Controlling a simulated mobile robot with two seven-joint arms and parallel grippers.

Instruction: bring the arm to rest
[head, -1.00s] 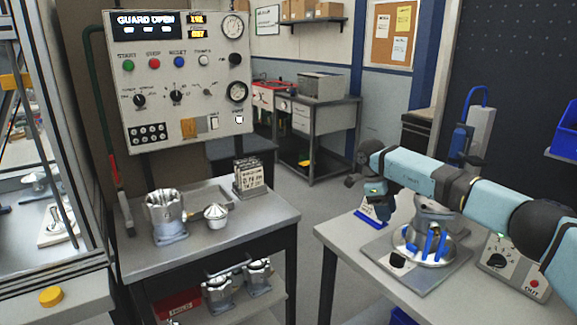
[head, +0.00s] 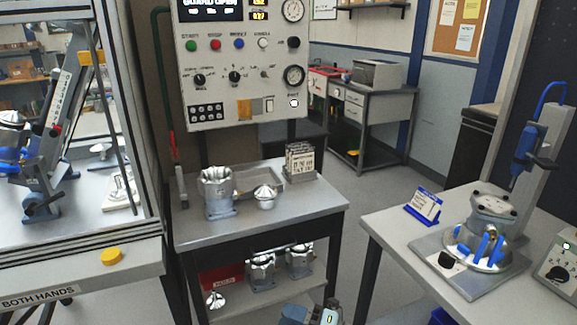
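Only a small part of my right arm's end shows at the bottom edge, where my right gripper (head: 326,314) is cut off by the frame. It is in front of the low shelf of the middle bench, apart from the housings. Its fingers cannot be made out, so I cannot tell whether it is open or shut. My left gripper is not in view.
The middle bench (head: 300,208) carries a machined housing (head: 217,192) and a small metal part (head: 265,196); more housings stand on its shelf. The right bench (head: 392,238) holds a fixture with blue clamps (head: 478,246). A glazed machine stands left. Floor between benches is clear.

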